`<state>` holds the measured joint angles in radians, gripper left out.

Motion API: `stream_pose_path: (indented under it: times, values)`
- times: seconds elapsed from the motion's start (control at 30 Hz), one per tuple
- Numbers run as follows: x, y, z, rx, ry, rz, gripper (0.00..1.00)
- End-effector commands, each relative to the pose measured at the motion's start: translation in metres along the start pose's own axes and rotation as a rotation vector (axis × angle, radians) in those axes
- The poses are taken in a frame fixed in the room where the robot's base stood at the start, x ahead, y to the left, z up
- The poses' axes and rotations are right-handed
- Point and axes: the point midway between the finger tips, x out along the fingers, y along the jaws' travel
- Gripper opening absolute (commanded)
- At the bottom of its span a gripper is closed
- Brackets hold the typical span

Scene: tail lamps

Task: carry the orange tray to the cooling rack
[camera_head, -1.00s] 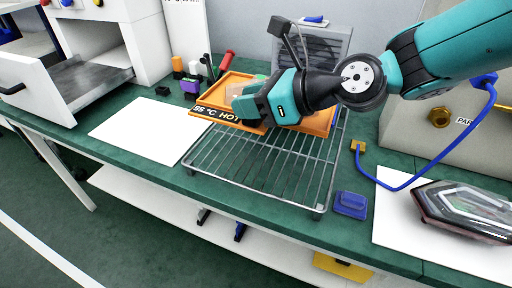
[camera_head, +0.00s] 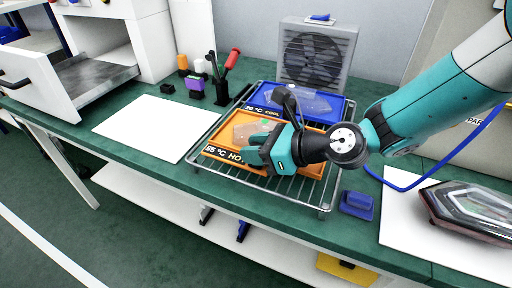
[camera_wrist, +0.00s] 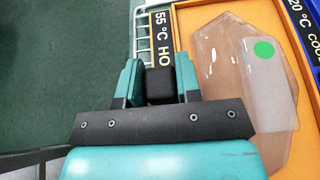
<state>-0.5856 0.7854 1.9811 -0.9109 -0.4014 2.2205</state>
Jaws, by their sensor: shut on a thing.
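The orange tray (camera_head: 225,141) is over the front part of the wire cooling rack (camera_head: 196,161) in the head view. Its label reads 55 °C HOT, partly hidden by my gripper. It holds a clear lens piece with a green dot, seen in the wrist view (camera_wrist: 225,75). My gripper (camera_head: 262,160) is shut at the tray's front edge. In the wrist view my fingers (camera_wrist: 160,82) close on a dark block at the labelled edge. The tray looks level and low; I cannot tell whether it touches the wires.
A blue tray (camera_head: 335,106) labelled 20 °C COOL sits on the rack behind the orange one. A fan unit (camera_head: 318,55) stands behind. A white sheet (camera_head: 155,127) lies left, a blue block (camera_head: 357,204) right, and a tail lamp (camera_head: 470,210) far right.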

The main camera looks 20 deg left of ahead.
Motion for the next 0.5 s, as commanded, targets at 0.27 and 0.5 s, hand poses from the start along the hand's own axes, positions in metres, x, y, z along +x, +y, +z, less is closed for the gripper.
stream_pose_path:
  times: [0.27, 0.5]
  values:
    - [0.0008, -0.0001, -0.0021, 0.000, 0.000, 0.000, 0.57]
    - [0.0003, -0.0001, -0.0008, 0.000, 0.000, 0.000, 0.57]
